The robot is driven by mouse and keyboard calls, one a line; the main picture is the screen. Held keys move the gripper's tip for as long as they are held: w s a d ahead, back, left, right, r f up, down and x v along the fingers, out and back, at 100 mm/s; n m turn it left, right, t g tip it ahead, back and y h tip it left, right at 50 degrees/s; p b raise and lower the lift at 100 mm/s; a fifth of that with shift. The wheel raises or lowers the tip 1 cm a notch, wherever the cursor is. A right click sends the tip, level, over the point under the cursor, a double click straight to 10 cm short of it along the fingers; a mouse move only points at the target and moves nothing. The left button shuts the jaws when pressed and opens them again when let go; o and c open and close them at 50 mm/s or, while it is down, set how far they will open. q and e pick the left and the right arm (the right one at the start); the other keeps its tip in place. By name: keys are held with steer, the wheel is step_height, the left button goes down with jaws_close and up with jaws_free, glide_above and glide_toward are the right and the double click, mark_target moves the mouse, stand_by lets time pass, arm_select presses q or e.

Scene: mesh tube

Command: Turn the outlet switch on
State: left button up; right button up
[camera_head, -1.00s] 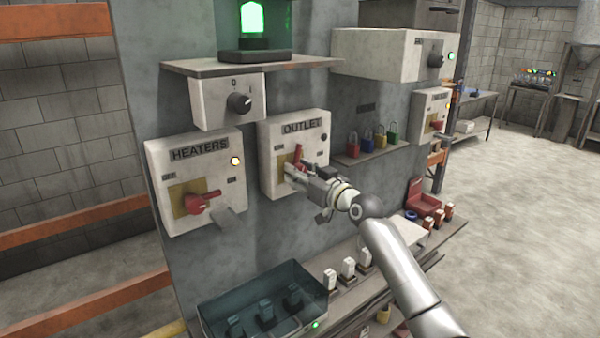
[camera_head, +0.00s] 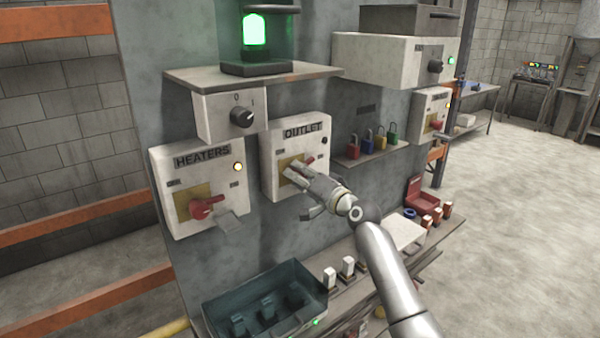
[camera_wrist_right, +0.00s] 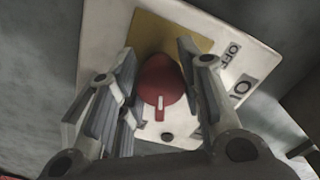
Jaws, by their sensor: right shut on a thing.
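The outlet switch box (camera_head: 314,152), labelled OUTLET, is mounted on the grey panel near the middle of the head view. Its small round lamp (camera_head: 325,140) looks dark. Its red handle (camera_wrist_right: 160,84) shows in the right wrist view over a yellow plate, with a white mark pointing down in that picture. In the head view the handle is mostly hidden by my right gripper (camera_head: 294,170). My right gripper is shut on the handle, with a finger on each side of it. My left gripper is not in view.
The heaters switch box (camera_head: 206,178), with a red handle and lit lamp, is close on the left. A knob box (camera_head: 232,110) and a shelf (camera_head: 250,76) are above. A teal bin (camera_head: 265,300) is below.

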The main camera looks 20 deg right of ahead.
steer(key=shift+m+p, duration=0.95)
steer(key=shift+m, duration=1.15)
steer(key=o, duration=1)
steer(key=shift+o, duration=0.2)
steer(key=shift+s+d, duration=0.1)
steer(key=shift+s, duration=0.05)
steer(key=v, duration=1.1)
steer(key=shift+s, duration=0.4)
steer(key=shift+d, duration=0.1)
